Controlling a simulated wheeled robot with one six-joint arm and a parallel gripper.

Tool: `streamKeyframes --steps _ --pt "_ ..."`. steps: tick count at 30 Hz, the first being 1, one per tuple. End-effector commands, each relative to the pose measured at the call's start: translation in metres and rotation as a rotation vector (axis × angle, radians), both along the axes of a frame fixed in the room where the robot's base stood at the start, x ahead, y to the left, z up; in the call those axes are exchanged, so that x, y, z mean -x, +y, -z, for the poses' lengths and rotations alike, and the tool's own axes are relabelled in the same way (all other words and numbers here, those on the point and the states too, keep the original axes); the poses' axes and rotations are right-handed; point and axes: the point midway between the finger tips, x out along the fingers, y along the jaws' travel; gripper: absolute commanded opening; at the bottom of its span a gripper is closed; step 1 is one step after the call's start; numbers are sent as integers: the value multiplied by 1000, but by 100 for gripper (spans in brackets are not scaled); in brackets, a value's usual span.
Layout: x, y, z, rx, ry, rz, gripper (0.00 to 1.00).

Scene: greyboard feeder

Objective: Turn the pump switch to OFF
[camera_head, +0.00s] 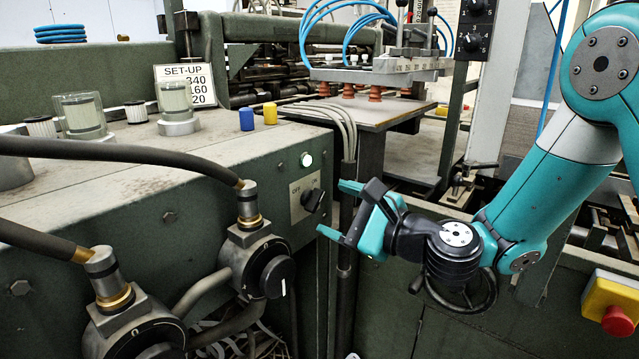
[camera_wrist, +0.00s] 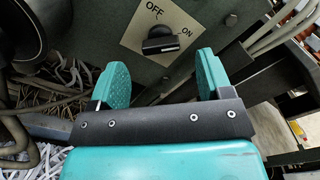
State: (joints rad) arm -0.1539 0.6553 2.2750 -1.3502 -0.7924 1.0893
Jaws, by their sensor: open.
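The pump switch (camera_head: 313,200) is a black knob on a pale plate on the front of the green cabinet. In the wrist view the knob (camera_wrist: 160,41) sits below and between the words OFF, at upper left, and ON, at right. A light mark at the knob's right end points toward ON. My gripper (camera_head: 335,208) is open and empty, just right of the switch in the head view. In the wrist view its two teal fingers (camera_wrist: 162,80) stand apart, with the knob beyond them, roughly between their tips. I see no contact with the knob.
A lit lamp (camera_head: 306,160) is above the switch. A round black valve knob (camera_head: 277,277) and thick hoses are to the left. A vertical cable bundle (camera_head: 347,150) runs close behind my gripper. A red emergency button (camera_head: 617,321) is at lower right.

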Motion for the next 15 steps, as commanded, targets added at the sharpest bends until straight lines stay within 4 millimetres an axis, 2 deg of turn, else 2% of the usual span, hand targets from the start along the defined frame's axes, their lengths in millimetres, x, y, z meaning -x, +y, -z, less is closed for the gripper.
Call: streamKeyframes --steps 1,6,15 --pt "-5 9 -4 1 -1 -4 72" --pt "-20 26 -3 0 -1 -2 72" --pt "-27 34 0 -2 0 1 72"
